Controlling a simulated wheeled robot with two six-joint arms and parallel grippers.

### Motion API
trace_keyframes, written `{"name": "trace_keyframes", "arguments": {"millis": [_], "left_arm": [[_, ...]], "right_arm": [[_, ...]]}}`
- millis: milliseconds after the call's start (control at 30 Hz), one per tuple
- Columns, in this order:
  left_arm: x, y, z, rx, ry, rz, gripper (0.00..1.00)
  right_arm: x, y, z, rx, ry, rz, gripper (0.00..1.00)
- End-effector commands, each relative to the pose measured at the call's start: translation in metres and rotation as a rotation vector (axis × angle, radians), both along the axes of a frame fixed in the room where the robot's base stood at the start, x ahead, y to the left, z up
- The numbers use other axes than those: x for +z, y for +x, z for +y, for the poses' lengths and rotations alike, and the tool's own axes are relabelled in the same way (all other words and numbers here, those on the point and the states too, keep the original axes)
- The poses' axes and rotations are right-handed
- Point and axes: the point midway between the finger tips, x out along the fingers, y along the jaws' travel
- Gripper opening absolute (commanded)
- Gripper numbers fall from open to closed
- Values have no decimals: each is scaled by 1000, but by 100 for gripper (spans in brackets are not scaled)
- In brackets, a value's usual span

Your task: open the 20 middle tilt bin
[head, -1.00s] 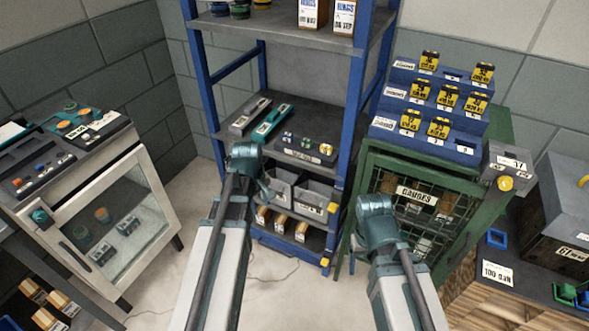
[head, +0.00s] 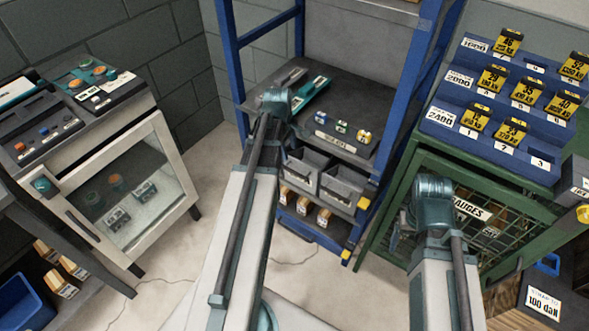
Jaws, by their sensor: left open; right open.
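Two grey tilt bins stand side by side on the blue rack, below its middle shelf: a left one (head: 305,172) and a right one (head: 346,187). Their tops look open, and a pale label shows on the right one; I cannot read a 20 on either. My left gripper (head: 274,100) is open and appears in front of the middle shelf, up and left of the bins, apart from them. Its arm hides part of the rack's left side. My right gripper (head: 402,238) is open, in front of the green gauges cabinet, right of the bins.
The blue rack's right post (head: 405,120) stands between the bins and the green cabinet (head: 385,220). Stepped blue holders (head: 490,120) with yellow tags sit on the cabinet. A white glass-door cabinet (head: 130,200) stands left. Floor is free before the rack.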

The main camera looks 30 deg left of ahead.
Motion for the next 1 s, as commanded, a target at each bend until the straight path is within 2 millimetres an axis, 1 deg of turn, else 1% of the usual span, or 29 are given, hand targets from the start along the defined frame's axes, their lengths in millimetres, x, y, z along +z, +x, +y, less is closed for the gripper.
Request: {"name": "trace_keyframes", "arguments": {"millis": [33,267,800,900,1000], "left_arm": [[-8,1,0,0,0,0,47],[-35,6,0,-1,0,0,47],[-111,21,-2,-1,0,0,47],[-122,23,-2,-1,0,0,47],[-128,25,-2,-1,0,0,47]], "right_arm": [[-8,0,0,0,0,0,77],[-35,0,0,0,0,0,77],[-111,0,0,0,0,0,77],[-122,0,0,0,-1,0,77],[-128,0,0,1,-2,-1,77]]}}
